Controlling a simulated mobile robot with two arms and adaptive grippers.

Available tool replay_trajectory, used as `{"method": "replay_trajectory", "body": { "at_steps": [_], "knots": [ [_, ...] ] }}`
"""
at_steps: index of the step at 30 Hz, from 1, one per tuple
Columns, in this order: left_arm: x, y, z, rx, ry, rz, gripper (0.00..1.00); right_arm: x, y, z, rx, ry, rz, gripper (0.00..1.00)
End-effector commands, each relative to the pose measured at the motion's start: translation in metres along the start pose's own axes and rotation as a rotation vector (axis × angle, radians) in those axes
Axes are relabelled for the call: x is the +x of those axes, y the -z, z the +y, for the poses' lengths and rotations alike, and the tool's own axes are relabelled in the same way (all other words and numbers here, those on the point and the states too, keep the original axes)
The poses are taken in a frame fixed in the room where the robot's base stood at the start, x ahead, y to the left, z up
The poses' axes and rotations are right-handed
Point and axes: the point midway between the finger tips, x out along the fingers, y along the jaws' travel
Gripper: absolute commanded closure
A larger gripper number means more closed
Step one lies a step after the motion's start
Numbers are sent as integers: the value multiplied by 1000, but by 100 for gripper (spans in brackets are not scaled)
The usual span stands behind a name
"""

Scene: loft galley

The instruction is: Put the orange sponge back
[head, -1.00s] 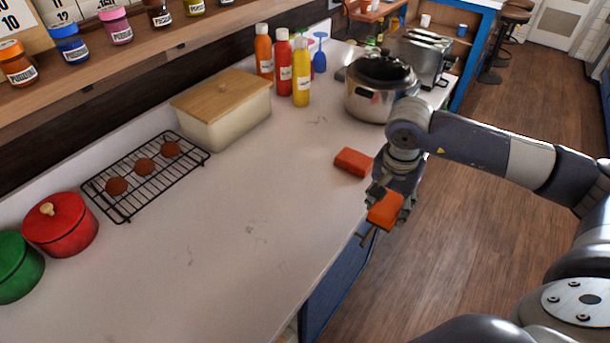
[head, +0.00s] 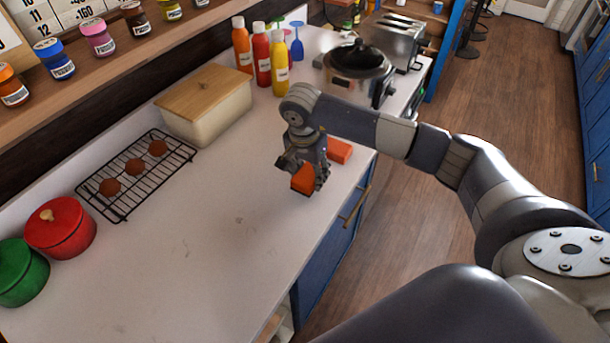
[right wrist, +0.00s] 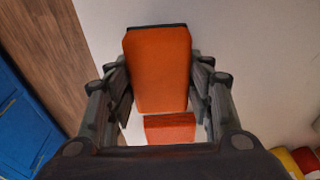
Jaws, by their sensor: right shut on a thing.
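My right gripper (head: 308,178) is shut on an orange sponge (head: 303,181) with a dark underside, over the white counter near its front edge. In the right wrist view the held sponge (right wrist: 158,70) sits between both fingers of the gripper (right wrist: 158,90). A second, redder-orange block (head: 340,150) lies on the counter just behind and right of the gripper. It also shows in the right wrist view (right wrist: 170,128), looking smaller and lower than the held sponge. I cannot tell the exact gap between the held sponge and the counter. My left gripper is not in view.
A steel pot (head: 350,85) with a black lid and a toaster (head: 400,42) stand at the far end. Sauce bottles (head: 262,60), a cream bread box (head: 207,115), a cooling rack (head: 125,200) and a red pot (head: 60,227) line the back. The counter's middle (head: 210,240) is clear.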

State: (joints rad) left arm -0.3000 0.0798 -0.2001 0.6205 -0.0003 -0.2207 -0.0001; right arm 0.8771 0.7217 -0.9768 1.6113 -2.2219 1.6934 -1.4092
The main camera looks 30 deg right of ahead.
Motion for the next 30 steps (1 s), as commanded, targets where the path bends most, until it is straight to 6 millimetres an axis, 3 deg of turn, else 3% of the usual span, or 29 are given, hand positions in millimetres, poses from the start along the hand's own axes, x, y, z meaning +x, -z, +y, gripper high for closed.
{"method": "replay_trajectory", "body": {
  "at_steps": [5, 12, 23, 24, 26, 30],
  "knots": [
    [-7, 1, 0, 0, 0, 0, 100, -1, -2, -13, -1, -1, -1, 71],
    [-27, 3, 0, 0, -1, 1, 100, 31, -7, -11, -1, -3, -1, 71],
    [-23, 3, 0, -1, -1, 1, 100, 38, -7, -11, -1, -1, 1, 71],
    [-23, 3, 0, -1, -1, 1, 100, 38, -7, -11, -1, -1, 1, 48],
    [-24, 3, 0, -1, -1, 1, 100, 37, -7, -11, -1, -1, 1, 34],
    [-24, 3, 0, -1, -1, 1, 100, 37, -7, -11, -1, -1, 1, 32]
  ]
}}
